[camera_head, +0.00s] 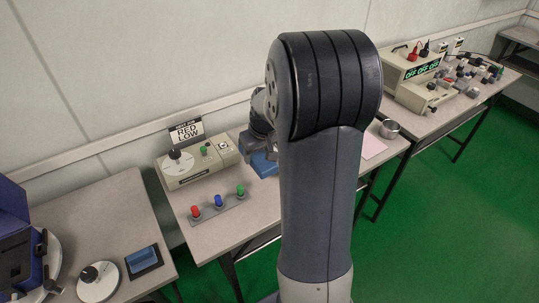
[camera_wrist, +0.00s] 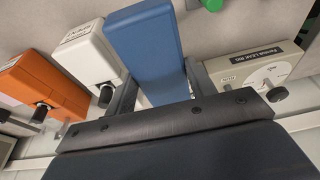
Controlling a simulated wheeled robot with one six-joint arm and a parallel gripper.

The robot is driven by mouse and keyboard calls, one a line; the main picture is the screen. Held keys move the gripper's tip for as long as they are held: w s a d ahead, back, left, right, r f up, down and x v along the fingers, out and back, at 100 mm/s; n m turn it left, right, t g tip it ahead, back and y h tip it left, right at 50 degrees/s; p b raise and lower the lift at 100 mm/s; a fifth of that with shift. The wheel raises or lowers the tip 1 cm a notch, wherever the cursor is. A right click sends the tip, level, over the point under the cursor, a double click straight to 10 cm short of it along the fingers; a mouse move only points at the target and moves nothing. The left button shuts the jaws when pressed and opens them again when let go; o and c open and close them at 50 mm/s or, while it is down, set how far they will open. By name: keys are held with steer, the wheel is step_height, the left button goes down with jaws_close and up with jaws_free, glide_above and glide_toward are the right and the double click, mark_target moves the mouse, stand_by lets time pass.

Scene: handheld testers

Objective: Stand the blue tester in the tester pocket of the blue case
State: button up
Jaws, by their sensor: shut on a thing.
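The blue tester (camera_wrist: 147,48) sits between the fingers of my gripper (camera_wrist: 160,88) in the wrist view, and the gripper is shut on it. In the head view the blue tester (camera_head: 264,164) shows at the middle table, partly hidden by my arm. I cannot tell whether it touches the table. A dark blue case (camera_head: 14,215) stands open at the far left edge of the head view, partly cut off. Its tester pocket cannot be made out.
In the wrist view a white tester (camera_wrist: 92,55) and an orange tester (camera_wrist: 42,84) are left of the blue one, and a beige leak rig (camera_wrist: 252,68) is right. The head view shows a button strip (camera_head: 220,206) and a blue block on a dark pad (camera_head: 143,260).

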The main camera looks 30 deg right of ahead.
steer(key=shift+f+b, duration=0.3)
steer(key=shift+f, duration=3.85)
steer(key=o, duration=1.2)
steer(key=shift+c, duration=0.2)
